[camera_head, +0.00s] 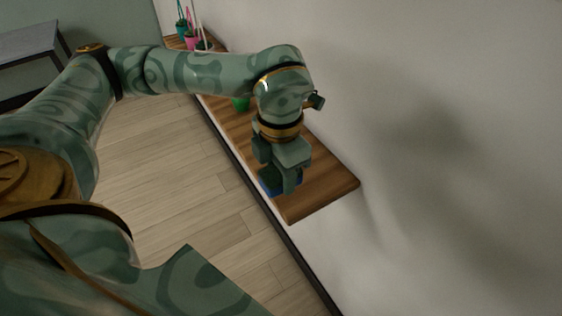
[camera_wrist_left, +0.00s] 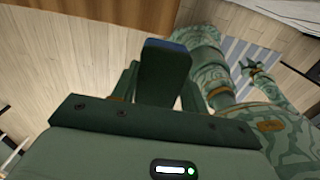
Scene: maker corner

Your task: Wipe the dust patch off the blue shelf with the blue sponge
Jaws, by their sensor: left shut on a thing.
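My left gripper (camera_head: 283,182) points down over the near end of the wall shelf (camera_head: 318,197). The shelf shows brown wood, not blue. The gripper is shut on the blue sponge (camera_head: 267,186), of which only a small part shows beside the fingers. In the left wrist view a blue edge of the sponge (camera_wrist_left: 166,44) shows beyond the dark fingers (camera_wrist_left: 163,75). The sponge is at or just above the shelf top; I cannot tell whether it touches. I can make out no dust patch. What seems to be my right gripper (camera_wrist_left: 254,68) is small in the left wrist view.
Small potted plants (camera_head: 190,40) stand at the shelf's far end. A green pot (camera_head: 240,104) stands partly behind my left arm. A pale wall (camera_head: 450,130) borders the shelf on the right. A dark table (camera_head: 28,45) stands far left. The floor (camera_head: 180,180) between is clear.

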